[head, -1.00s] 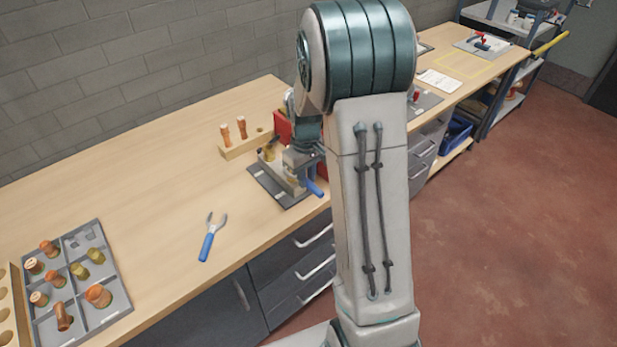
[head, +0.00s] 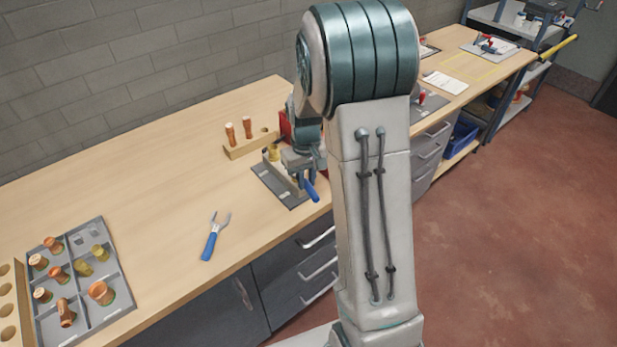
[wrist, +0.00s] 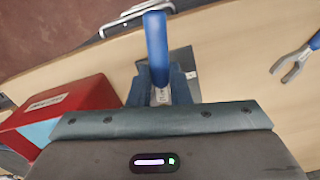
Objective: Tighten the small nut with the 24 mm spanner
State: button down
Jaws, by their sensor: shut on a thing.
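My gripper (head: 297,163) is over the grey fixture plate (head: 268,188) on the bench, partly hidden by my arm. It is shut on a blue-handled spanner (head: 311,190), whose handle points toward the bench's front edge. In the wrist view the blue handle (wrist: 156,45) sticks out beyond my fingers (wrist: 160,88); the spanner's jaw is hidden. A brass fitting (head: 273,153) stands at the fixture beside my gripper. I cannot make out the small nut or whether the spanner is around it. A second blue-handled spanner (head: 213,240) lies loose on the bench, also in the wrist view (wrist: 300,58).
A red box (wrist: 60,108) is close beside my gripper. A grey compartment tray (head: 112,312) with several fittings lies at lower left. The bench between tray and fixture is mostly clear.

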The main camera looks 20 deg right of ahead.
jog(key=shift+a+m, duration=0.45)
jog(key=shift+m, duration=0.35)
jog(key=shift+a+m, duration=0.45)
jog(key=shift+m, duration=0.35)
jog(key=shift+w+a+m, duration=0.1)
jog(key=shift+a+m, duration=0.3)
jog(key=shift+m, duration=0.3)
jog(key=shift+w+a+m, duration=0.15)
jog(key=shift+a+m, duration=0.2)
jog(key=shift+m, duration=0.35)
jog(key=shift+a, duration=0.1)
jog(key=shift+w+a+m+p, duration=0.3)
jog(key=shift+a+m, duration=0.1)
jog(key=shift+m, duration=0.55)
jog(key=shift+w+a+m+p, duration=0.25)
jog(key=shift+w+a+m, duration=0.1)
jog(key=shift+m, duration=0.55)
jog(key=shift+w+a+m+p, duration=0.25)
jog(key=shift+a+m, duration=0.15)
jog(key=shift+m, duration=0.55)
